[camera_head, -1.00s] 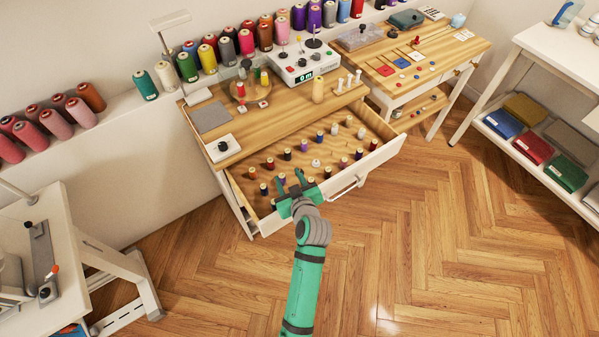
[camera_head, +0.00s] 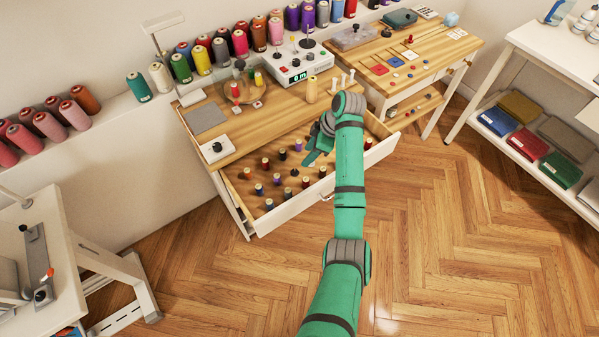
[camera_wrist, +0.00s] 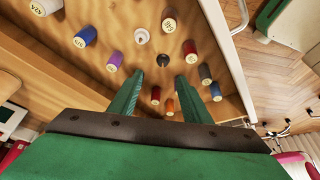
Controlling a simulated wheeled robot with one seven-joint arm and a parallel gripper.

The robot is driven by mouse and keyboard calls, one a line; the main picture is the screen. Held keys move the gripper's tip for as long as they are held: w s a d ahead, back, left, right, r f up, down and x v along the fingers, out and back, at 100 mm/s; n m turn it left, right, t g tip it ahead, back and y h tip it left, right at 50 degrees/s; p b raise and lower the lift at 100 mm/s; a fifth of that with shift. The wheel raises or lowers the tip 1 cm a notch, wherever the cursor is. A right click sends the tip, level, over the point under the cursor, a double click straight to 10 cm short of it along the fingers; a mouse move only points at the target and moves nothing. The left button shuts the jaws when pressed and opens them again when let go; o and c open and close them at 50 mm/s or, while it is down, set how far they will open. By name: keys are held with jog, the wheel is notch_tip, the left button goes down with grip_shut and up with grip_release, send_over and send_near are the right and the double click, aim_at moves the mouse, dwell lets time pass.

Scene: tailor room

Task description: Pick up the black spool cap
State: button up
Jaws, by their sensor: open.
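A small round black cap (camera_wrist: 163,60) lies low on the drawer floor in the wrist view, just beyond my fingertips and between their lines. It looks like the black spool cap. A white cap (camera_wrist: 142,36) lies beside it. In the head view a small dark round piece (camera_head: 294,172) in the drawer may be the same cap. My gripper (camera_wrist: 160,77) is open, with nothing between its fingers. In the head view my gripper (camera_head: 314,156) is over the open drawer, and my arm hides the drawer's right part.
Several thread spools stand around the cap, including a red spool (camera_wrist: 190,47) and a purple spool (camera_wrist: 115,60). The drawer's white front (camera_head: 290,208) borders the space. The wooden desk top (camera_head: 262,122) lies behind. Another black piece (camera_head: 217,147) sits on a white pad there.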

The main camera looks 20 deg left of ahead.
aim_at(295, 171)
jog(key=x, duration=0.5)
jog(key=shift+d, duration=0.15)
jog(key=shift+s+x, duration=0.2)
jog(key=shift+x, duration=1.25)
jog(key=shift+s+x, duration=0.15)
jog(key=shift+x, duration=1.25)
jog(key=shift+c, duration=0.6)
grip_shut()
